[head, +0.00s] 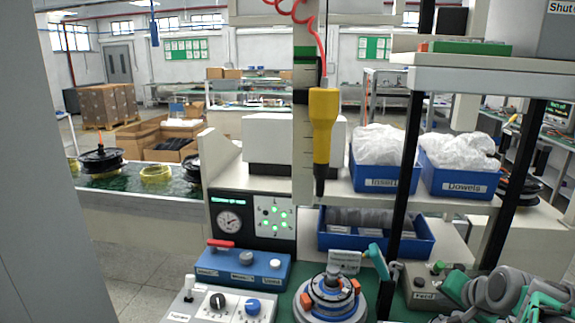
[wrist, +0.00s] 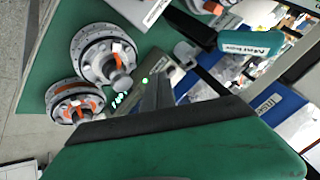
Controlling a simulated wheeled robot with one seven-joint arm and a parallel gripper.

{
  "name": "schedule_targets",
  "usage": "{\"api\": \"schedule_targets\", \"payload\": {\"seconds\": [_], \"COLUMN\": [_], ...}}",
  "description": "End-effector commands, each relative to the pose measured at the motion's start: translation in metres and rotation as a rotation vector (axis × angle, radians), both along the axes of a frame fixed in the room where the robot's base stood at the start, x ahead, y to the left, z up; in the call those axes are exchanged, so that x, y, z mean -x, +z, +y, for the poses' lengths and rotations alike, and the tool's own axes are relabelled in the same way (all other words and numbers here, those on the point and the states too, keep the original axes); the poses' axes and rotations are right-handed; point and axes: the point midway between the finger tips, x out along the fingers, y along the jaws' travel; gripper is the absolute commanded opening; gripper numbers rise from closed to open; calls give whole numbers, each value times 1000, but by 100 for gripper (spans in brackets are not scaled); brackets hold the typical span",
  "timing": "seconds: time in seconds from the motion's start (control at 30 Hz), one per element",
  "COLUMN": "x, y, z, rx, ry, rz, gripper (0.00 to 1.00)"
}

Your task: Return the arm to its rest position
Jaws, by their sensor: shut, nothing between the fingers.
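My gripper (wrist: 156,92) shows in the wrist view as a green body with dark fingers closed together, nothing between them. Close by in that view are two round grey hub units, one (wrist: 92,45) with orange and white parts and a second (wrist: 75,104) with an orange band. In the head view, grey and teal links of my arm (head: 505,292) are folded at the lower right, over the bench edge. My gripper's fingertips cannot be made out clearly there. A round hub unit (head: 330,298) with blue and orange parts sits on the bench at the bottom centre.
A yellow driver (head: 323,120) hangs on a red coiled cord above the bench. A blue control box (head: 243,267) and a grey knob box (head: 222,306) stand left of the hub. Blue bins (head: 458,183) sit on the right shelf, beside black posts (head: 409,165).

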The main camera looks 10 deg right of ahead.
Motion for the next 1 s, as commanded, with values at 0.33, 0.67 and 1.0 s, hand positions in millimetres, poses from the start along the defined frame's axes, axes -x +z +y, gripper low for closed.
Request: {"api": "schedule_targets", "payload": {"seconds": [0.33, 0.67, 1.0], "x": [-3, 62, 106], "y": [-13, -41, -55], "z": [95, 239, 273], "rx": [84, 264, 342], "ry": [219, 635, 798], "rz": [140, 373, 465], "gripper": [0, 0, 0]}}
